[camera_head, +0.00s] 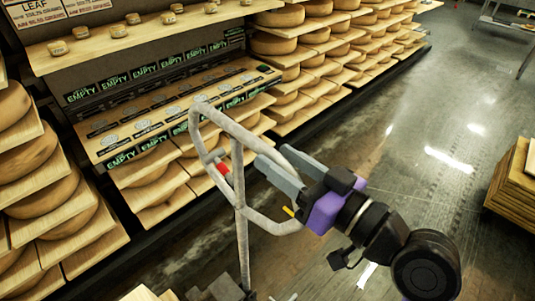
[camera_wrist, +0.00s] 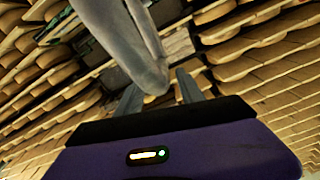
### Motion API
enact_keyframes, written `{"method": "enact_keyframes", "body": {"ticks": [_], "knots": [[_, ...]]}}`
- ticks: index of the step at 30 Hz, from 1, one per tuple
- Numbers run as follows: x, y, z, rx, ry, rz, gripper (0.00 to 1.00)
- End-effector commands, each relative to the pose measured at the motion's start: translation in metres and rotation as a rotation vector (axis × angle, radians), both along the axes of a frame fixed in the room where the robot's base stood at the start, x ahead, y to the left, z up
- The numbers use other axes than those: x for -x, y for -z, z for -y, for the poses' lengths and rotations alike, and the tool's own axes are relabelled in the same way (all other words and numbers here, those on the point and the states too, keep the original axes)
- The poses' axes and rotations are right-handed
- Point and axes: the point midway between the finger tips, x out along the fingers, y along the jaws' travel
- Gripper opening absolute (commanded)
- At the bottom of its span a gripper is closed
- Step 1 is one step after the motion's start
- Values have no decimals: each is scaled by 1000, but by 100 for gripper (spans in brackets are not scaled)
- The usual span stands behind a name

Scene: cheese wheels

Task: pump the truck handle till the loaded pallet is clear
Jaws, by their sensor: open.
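The truck handle (camera_head: 205,150) is a grey metal loop on an upright shaft (camera_head: 241,215), with a small red part (camera_head: 223,169) inside the loop. My gripper (camera_head: 272,170) is open at the loop's right side, its grey fingers pointing left toward the bar. In the wrist view the grey handle bar (camera_wrist: 130,45) runs down close to the two fingertips (camera_wrist: 158,88); I cannot tell whether it touches them. The pallet's load shows only in part at the bottom edge, as pale boards (camera_head: 140,294). The pallet itself and its height above the floor are out of view.
Shelves of cheese wheels (camera_head: 275,45) run along the left and back, with a rack of "EMPTY" labels (camera_head: 150,105) behind the handle. A stack of boards (camera_head: 515,185) stands at the right edge. The wet floor (camera_head: 420,130) between is clear.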

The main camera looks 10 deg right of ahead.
Motion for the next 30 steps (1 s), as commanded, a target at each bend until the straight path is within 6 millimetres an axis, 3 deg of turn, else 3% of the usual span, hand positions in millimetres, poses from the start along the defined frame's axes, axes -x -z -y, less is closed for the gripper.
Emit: {"method": "enact_keyframes", "body": {"ticks": [9, 30], "knots": [[28, 1, 20, 0, 0, 0, 45], [28, -1, 23, -7, 13, 5, 45]]}}
